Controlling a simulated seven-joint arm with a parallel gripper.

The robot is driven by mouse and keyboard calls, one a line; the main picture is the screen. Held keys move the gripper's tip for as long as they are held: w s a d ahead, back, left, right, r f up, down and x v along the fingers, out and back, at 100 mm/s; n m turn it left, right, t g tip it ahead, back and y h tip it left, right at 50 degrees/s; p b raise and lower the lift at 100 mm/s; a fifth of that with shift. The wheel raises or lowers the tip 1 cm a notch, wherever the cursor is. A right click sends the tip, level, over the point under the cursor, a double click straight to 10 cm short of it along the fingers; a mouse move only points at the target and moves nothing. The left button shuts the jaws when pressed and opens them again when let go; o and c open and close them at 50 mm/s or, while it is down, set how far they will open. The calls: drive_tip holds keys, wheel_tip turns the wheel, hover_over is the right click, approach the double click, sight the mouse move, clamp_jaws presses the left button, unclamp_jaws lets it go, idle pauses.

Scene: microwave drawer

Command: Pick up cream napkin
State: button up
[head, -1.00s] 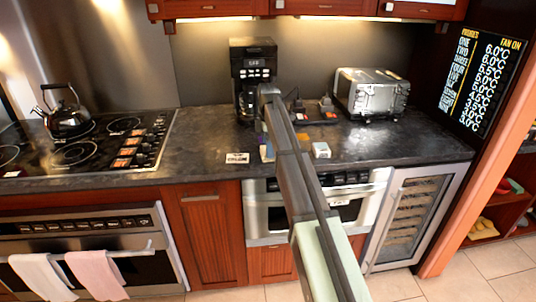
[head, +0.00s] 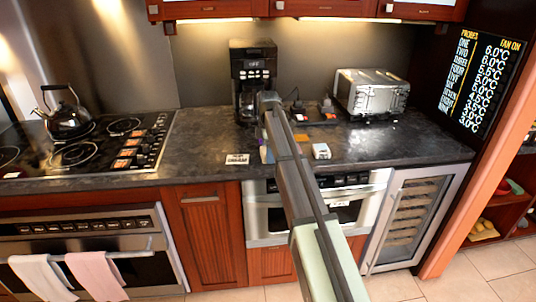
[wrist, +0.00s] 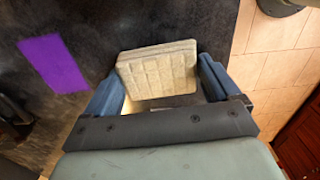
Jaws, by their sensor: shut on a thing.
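The cream napkin (wrist: 158,70) shows in the wrist view as a folded, pale beige block with a grid-like pattern. It sits between the two blue fingers of my gripper (wrist: 160,83), which is shut on it. The dark countertop is behind it, and I cannot tell whether the napkin touches it. In the head view my own arm hides most of the gripper and the napkin.
A purple flat piece (wrist: 52,64) lies left of the gripper. On the counter (head: 205,155) are a small white card (head: 237,159), a white block (head: 321,151), a coffee maker (head: 253,72) and a toaster (head: 371,93). A kettle (head: 64,113) stands on the stove.

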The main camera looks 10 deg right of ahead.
wheel_tip(320, 180, up, 10)
idle(0.6)
drive_tip(key=o, duration=0.4)
drive_tip(key=c, duration=0.3)
drive_tip(key=d, duration=2.1)
drive_tip(key=shift+w+f, duration=0.15)
drive_tip(key=shift+w, duration=0.15)
